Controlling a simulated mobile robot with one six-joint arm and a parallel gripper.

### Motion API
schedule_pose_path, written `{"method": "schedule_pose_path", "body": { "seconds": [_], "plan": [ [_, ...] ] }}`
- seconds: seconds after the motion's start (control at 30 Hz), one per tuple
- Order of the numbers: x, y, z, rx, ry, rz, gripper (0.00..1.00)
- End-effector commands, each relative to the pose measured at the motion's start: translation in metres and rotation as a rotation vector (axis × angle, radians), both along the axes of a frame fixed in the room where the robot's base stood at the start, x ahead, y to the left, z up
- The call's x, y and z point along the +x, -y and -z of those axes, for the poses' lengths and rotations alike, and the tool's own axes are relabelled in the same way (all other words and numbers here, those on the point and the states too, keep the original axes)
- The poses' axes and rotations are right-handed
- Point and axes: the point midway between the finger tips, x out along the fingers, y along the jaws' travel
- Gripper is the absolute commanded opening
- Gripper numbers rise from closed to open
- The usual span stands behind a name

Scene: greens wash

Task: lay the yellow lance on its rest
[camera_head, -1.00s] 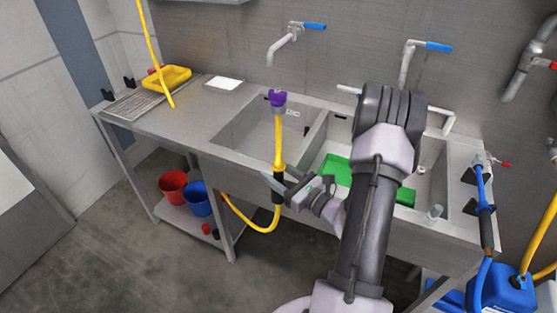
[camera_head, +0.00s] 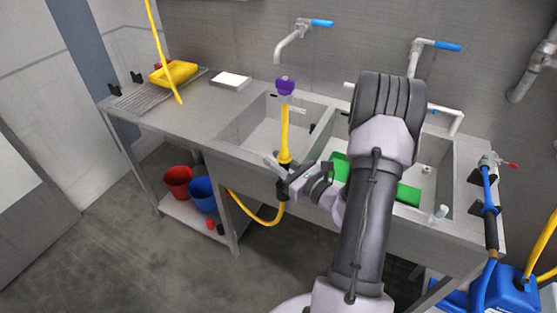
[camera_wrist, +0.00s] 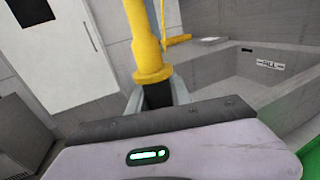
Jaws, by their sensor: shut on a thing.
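The yellow lance (camera_head: 285,130) stands nearly upright in front of the left basin, with a purple nozzle (camera_head: 285,87) on top and a yellow hose hanging from its lower end. My gripper (camera_head: 283,176) is shut on its dark lower grip. In the wrist view the lance (camera_wrist: 150,50) rises between the fingers, and its dark grip (camera_wrist: 158,96) shows between them. Two black holders, left (camera_head: 114,89) and right (camera_head: 136,77), stand at the counter's left end and look like an empty rest.
A yellow tray (camera_head: 174,73) and a white tray (camera_head: 231,80) sit on the counter. A blue lance (camera_head: 490,215) is at the right. Red (camera_head: 178,181) and blue (camera_head: 202,193) buckets stand on the lower shelf.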

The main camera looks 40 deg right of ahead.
Motion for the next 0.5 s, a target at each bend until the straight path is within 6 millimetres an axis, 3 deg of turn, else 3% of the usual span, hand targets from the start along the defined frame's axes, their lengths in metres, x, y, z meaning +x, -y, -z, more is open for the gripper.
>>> {"method": "schedule_pose_path", "body": {
  "seconds": [0.03,0.2,0.5],
  "plan": [
    [0.0,0.001,-0.023,-0.004,0.002,0.0,0.09],
    [0.0,0.0,-0.064,-0.003,0.001,-0.001,0.09],
    [0.0,0.0,-0.102,-0.002,0.001,0.0,0.09]
  ]
}}
